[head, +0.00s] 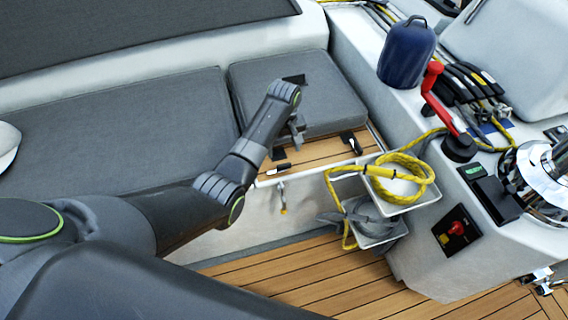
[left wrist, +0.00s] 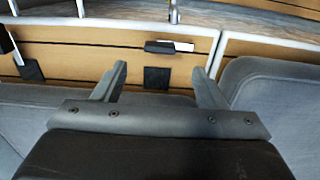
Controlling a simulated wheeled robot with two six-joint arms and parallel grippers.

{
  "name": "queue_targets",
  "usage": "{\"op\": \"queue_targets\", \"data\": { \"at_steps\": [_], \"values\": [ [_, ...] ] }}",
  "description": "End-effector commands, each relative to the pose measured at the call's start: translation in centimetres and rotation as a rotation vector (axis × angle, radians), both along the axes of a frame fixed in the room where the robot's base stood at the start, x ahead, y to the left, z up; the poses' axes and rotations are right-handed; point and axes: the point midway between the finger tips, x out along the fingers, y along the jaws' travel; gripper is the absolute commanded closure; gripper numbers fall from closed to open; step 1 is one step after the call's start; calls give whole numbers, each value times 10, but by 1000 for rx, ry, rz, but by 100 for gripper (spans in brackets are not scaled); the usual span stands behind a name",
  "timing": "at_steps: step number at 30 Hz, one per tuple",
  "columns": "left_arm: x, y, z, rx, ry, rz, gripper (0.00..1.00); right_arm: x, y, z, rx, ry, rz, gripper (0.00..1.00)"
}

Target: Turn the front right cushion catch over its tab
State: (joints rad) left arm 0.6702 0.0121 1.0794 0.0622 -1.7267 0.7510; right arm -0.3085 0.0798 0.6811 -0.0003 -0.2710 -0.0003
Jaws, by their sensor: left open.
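The small grey seat cushion (head: 298,93) lies on a wooden seat, with black tabs at its front edge. At its picture-right front corner, a black-and-white catch (head: 354,144) sits close to a black tab. At its picture-left front corner, another catch (head: 279,168) lies along the seat edge, apart from its tab (head: 278,154). My left gripper (head: 298,136) is open and empty above the cushion's front edge. In the left wrist view its fingers (left wrist: 158,82) straddle a black tab (left wrist: 157,77), with a catch (left wrist: 168,47) lying sideways beyond it. My right gripper is out of view.
A long grey cushion (head: 130,130) adjoins on the left. A yellow rope (head: 398,178) hangs over white bins at the front right. A red-handled winch (head: 433,95) and a blue fender (head: 407,52) stand on the coaming. Wooden floor (head: 310,272) is clear in front.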

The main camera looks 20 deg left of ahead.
Motion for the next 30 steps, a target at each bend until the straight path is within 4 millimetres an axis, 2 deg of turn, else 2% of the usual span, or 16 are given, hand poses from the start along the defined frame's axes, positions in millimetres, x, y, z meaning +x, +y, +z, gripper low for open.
{"op": "queue_targets", "data": {
  "at_steps": [1, 3, 10, 15, 24, 30],
  "values": [
    [-1, 0, -14, 0, 4, 0, 35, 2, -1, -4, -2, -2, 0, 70],
    [-1, 0, -29, 0, 4, 0, 35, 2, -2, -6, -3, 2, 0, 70],
    [0, 0, -65, 0, 2, 0, 35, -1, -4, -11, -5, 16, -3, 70],
    [0, 0, -76, 0, 0, 0, 35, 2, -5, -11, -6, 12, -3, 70],
    [0, 0, -77, 0, -1, 0, 35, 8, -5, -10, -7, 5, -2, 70],
    [0, 0, -77, 0, -1, 0, 61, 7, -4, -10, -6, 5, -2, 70]
  ]
}}
